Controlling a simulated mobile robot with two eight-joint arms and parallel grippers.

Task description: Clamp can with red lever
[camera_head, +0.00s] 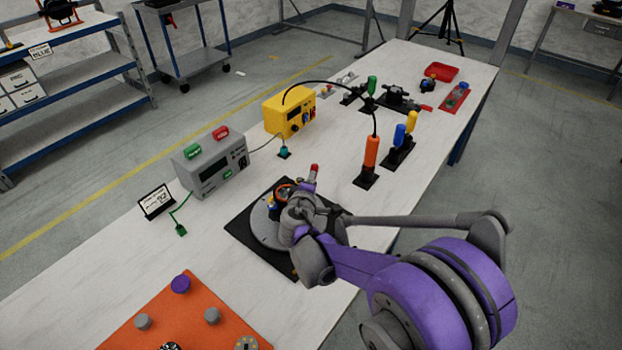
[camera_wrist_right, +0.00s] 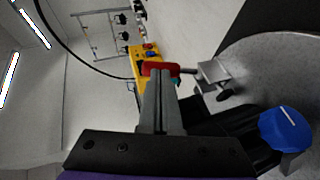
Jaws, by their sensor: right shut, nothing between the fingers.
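The red lever (camera_head: 314,169) stands up at the far side of a fixture on a black base plate (camera_head: 252,238). In the right wrist view the red lever (camera_wrist_right: 158,68) is right at the fingertips, joined by a metal rod to a bracket. A large grey rounded body (camera_wrist_right: 275,60), perhaps the can, fills the right of that view; my arm hides much of the fixture in the head view. My right gripper (camera_wrist_right: 158,85) is shut and empty, its tips at the lever; I cannot tell whether they touch. My left gripper is not in view.
A blue knob (camera_wrist_right: 284,129) is close beside the right gripper. A grey box with buttons (camera_head: 210,165), a yellow box (camera_head: 290,113) and an orange handle (camera_head: 370,155) stand on the table around the fixture. An orange panel (camera_head: 190,320) lies nearer.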

